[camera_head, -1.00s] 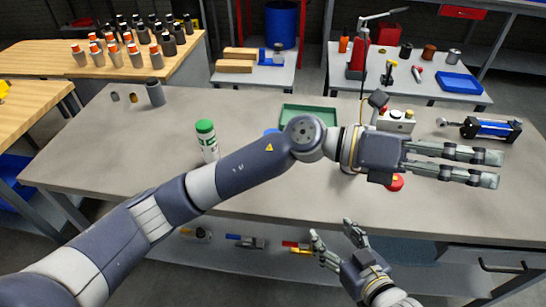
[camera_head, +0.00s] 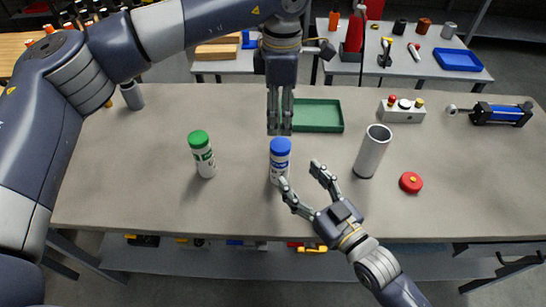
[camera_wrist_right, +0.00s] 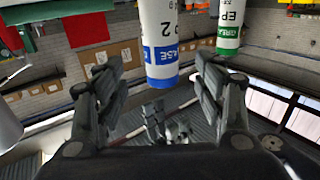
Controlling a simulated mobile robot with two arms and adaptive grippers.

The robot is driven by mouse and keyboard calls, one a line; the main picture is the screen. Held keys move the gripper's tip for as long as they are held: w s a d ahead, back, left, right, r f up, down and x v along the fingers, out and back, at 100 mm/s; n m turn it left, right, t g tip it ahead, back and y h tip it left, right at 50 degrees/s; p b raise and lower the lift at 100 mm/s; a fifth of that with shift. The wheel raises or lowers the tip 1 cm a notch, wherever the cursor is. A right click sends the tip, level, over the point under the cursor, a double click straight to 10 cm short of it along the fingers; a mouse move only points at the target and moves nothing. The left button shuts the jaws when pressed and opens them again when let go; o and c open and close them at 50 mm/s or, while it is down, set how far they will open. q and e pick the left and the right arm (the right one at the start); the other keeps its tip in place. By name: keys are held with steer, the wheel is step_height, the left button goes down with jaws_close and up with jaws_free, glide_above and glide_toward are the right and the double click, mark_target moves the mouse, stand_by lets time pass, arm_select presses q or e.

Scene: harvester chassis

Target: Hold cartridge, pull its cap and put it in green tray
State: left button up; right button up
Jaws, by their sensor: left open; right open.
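A white cartridge with a blue cap (camera_head: 280,150) stands upright on the grey bench in the head view. It also shows in the right wrist view (camera_wrist_right: 159,35), between and beyond the fingers. My left gripper (camera_head: 279,124) points down just above or behind the blue cap; its fingers look close together from this side. I cannot tell whether it touches the cap. My right gripper (camera_head: 301,176) is open, its fingers spread toward the cartridge's lower right side, with no grip visible. The green tray (camera_head: 318,130) lies behind the cartridge to the right, and it looks empty.
A green-capped cartridge (camera_head: 202,155) stands to the left. A grey tube (camera_head: 371,152) and a red round button (camera_head: 411,182) are on the right. A control box (camera_head: 402,113) and a blue cylinder (camera_head: 501,113) are farther back. The front left bench is clear.

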mark_target(286, 162)
arm_select(q)
steer(key=shift+s+d+r, duration=0.3)
steer(key=shift+s+d, duration=0.25)
steer(key=shift+s, duration=0.25)
arm_select(e)
steer(key=shift+w+a+r, duration=0.3)
steer(key=shift+w+a, duration=0.15)
steer(key=shift+w, duration=0.2)
arm_select(q)
steer(key=shift+w+a+f, duration=0.35)
steer(key=shift+w+a, duration=0.2)
steer(key=shift+w, duration=0.05)
arm_select(e)
steer(key=x, duration=0.6)
steer(key=shift+w+a+f, duration=0.25)
steer(key=shift+a+f, duration=0.05)
arm_select(q)
steer(key=shift+s+d+r, duration=0.15)
steer(key=shift+s+d, duration=0.1)
steer(key=shift+d, duration=0.05)
arm_select(e)
steer(key=shift+w+a+r, duration=0.1)
steer(key=shift+w+a, duration=0.05)
steer(key=shift+w, duration=0.05)
arm_select(q)
steer(key=shift+w+a, duration=0.1)
steer(key=shift+a, duration=0.05)
arm_select(e)
steer(key=shift+w, duration=0.15)
